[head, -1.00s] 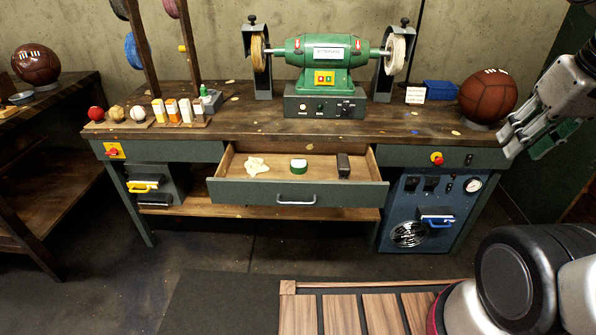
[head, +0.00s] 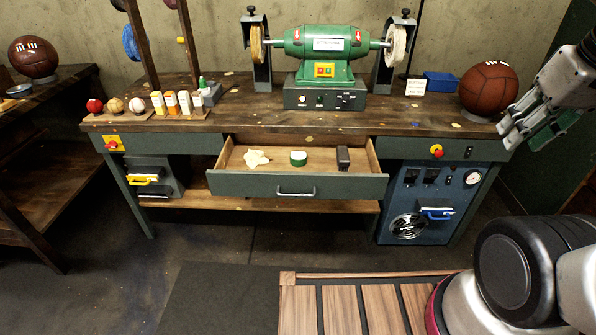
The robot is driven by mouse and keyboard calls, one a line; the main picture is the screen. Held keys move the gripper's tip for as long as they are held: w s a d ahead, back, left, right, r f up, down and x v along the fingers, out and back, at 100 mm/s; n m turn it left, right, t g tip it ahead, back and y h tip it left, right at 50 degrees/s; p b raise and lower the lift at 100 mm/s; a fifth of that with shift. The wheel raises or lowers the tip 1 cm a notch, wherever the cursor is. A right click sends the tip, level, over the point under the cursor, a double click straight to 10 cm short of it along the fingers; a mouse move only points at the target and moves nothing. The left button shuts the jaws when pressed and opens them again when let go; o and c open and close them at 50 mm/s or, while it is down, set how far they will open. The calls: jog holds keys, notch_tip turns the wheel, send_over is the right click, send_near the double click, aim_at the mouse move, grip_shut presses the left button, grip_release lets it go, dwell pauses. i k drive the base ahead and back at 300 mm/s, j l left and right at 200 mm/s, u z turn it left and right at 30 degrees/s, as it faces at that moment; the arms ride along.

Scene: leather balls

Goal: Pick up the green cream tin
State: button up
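The green cream tin (head: 298,160) is a small round green tin with a white top. It sits inside the open drawer (head: 250,184) of the workbench, near the drawer's middle. A crumpled cream cloth (head: 256,158) lies to its left and a small dark block (head: 343,157) stands to its right. My gripper (head: 528,132) is at the upper right, in front of the bench's right end, well apart from the tin. Its fingers overlap in this view, so I cannot tell whether it is open or shut. I see nothing held in it.
A green bench grinder (head: 320,62) stands on the workbench (head: 230,118) behind the drawer. A brown leather ball (head: 488,88) sits at the bench's right end, close to my gripper. Small balls and bottles stand on the left. The drawer sticks out from the bench front.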

aim_at(298, 158)
jog(key=i+j+u, duration=0.45)
jog(key=i+j, duration=0.45)
jog(key=j, duration=0.1)
